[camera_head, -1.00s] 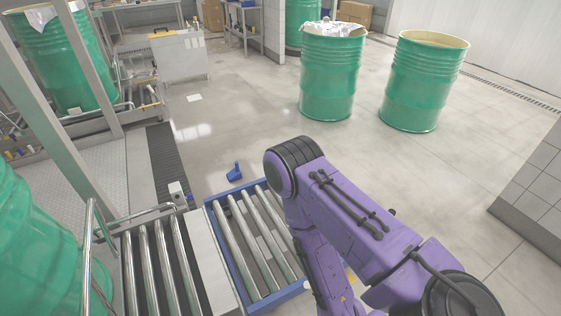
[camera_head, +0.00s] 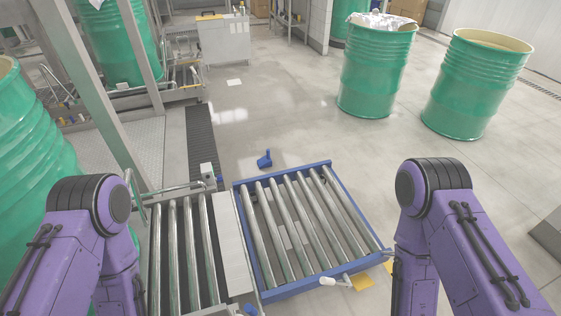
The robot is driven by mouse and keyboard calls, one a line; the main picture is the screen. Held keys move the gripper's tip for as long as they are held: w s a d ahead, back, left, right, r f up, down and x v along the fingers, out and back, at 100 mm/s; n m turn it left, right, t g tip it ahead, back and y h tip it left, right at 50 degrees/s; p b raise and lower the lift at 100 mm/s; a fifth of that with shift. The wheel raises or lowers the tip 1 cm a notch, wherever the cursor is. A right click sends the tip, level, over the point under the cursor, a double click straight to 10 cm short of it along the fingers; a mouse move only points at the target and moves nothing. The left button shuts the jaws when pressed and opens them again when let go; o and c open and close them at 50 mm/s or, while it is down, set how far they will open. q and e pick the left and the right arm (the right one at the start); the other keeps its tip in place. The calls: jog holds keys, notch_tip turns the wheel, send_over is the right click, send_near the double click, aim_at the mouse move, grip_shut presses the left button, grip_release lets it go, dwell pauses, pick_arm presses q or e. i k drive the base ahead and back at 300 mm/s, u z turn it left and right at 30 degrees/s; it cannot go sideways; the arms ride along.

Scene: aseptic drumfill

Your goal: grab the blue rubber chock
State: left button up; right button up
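The blue rubber chock (camera_head: 265,159) lies on the grey floor just beyond the far edge of the blue-framed roller conveyor. It looks small, with a raised part at its upper right. Nothing touches it. My two purple arms come in at the lower left and lower right, and both bend down out of the picture. Neither gripper shows in the view, so what they hold cannot be seen.
The blue-framed roller conveyor (camera_head: 289,294) stands between my arms, beside another roller section (camera_head: 176,250) to its left. Two green drums (camera_head: 376,70) and (camera_head: 473,85) stand at the upper right. A large green drum (camera_head: 35,150) is at left. Open floor lies beyond the conveyor.

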aim_at(265, 161)
jog(key=z, duration=2.5)
jog(key=i, duration=3.65)
jog(key=u, duration=3)
jog(key=i, duration=1.6)
jog(key=u, duration=0.05)
